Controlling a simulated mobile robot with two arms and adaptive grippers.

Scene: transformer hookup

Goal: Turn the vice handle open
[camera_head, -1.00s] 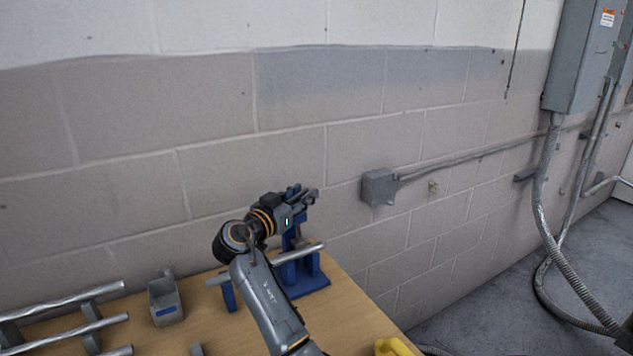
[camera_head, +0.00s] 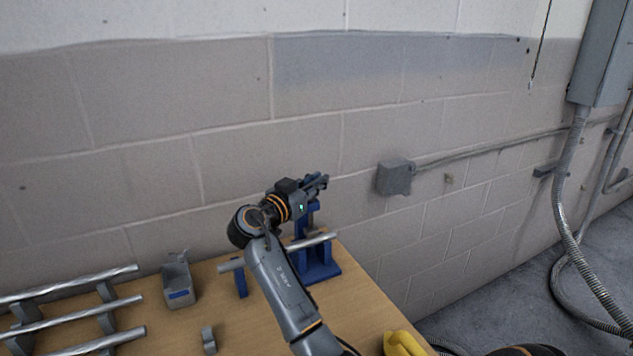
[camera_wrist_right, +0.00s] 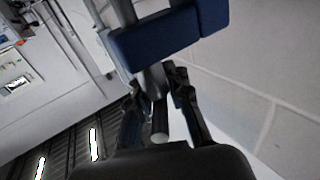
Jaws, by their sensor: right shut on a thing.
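The blue vice (camera_head: 318,270) stands on the far right corner of the wooden table, with a metal pipe (camera_head: 231,265) lying through it. My right gripper (camera_head: 318,184) is at the top of the vice, above the pipe. In the right wrist view, the fingers (camera_wrist_right: 160,108) are shut on the grey bar of the vice handle (camera_wrist_right: 159,122), its rounded end showing between them. Blue vice parts (camera_wrist_right: 155,38) lie just beyond the fingertips. In the head view, the gripper hides most of the handle. My left gripper is not in view.
A small grey bin (camera_head: 179,284) with a blue label and several metal pipes on a rack (camera_head: 105,319) are on the left of the table (camera_head: 355,309). A yellow object (camera_head: 402,344) lies at the front edge. The block wall with a grey box (camera_head: 395,177) is close behind.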

